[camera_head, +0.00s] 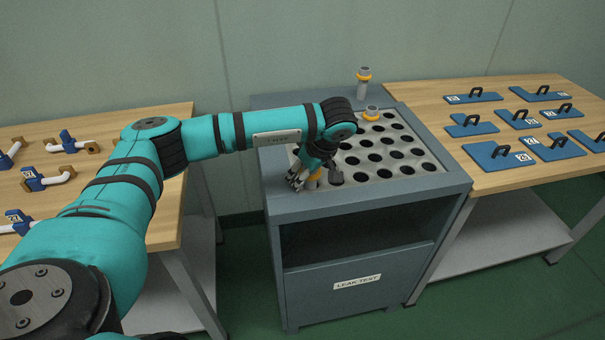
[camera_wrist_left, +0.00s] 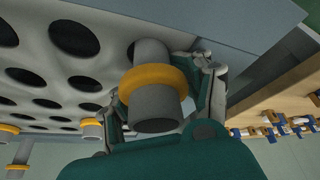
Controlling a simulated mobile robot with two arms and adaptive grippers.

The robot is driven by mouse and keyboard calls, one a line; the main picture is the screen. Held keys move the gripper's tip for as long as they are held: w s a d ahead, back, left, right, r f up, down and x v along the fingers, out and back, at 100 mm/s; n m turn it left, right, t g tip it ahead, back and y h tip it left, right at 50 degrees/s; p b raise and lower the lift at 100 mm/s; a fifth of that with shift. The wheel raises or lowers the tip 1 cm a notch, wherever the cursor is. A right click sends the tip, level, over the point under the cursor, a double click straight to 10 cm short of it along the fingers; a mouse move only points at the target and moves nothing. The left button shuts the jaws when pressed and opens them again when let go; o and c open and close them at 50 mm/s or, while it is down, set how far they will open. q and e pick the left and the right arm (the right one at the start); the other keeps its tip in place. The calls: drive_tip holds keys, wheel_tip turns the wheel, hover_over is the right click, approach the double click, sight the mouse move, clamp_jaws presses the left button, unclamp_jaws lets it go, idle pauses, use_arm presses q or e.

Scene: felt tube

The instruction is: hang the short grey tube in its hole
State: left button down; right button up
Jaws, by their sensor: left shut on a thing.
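The short grey tube with its yellow-orange collar (camera_wrist_left: 156,82) is between the fingers of my left gripper in the left wrist view. In the head view my left gripper (camera_head: 315,179) is shut on it, low over the front left corner of the perforated rack (camera_head: 405,172). Only a little of the tube and collar (camera_head: 313,181) shows there, past the fingers. In the wrist view the tube's far end overlaps the edge of a dark hole. I cannot tell whether it is inside the hole. My right gripper is out of view.
Two other collared tubes stand in the rack's back part, a tall one (camera_head: 363,82) and a low one (camera_head: 372,114). The other visible holes look empty. A right table (camera_head: 452,112) holds blue plates with handles. A left table (camera_head: 100,132) holds white pipe pieces with blue fittings.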

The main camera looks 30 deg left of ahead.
use_arm(q)
drive_tip(key=shift+s+d+f, duration=0.15)
drive_tip(key=shift+d+f, duration=0.05)
drive_tip(key=shift+f, duration=0.4)
drive_tip(key=shift+s+d+f, duration=0.1)
drive_tip(key=shift+d+f, duration=0.05)
drive_tip(key=shift+f, duration=0.4)
drive_tip(key=c, duration=1.1)
unclamp_jaws()
drive_tip(key=o, duration=0.4)
drive_tip(key=shift+w+f, duration=0.2)
drive_tip(key=shift+w, duration=0.1)
drive_tip(key=o, duration=0.5)
drive_tip(key=shift+d, duration=0.1)
drive_tip(key=shift+o, duration=0.2)
drive_tip(key=shift+w+r, duration=0.1)
drive_tip(key=shift+r, duration=0.4)
drive_tip(key=v, duration=0.7)
drive_tip(key=shift+w+r, duration=0.1)
drive_tip(key=shift+r, duration=0.35)
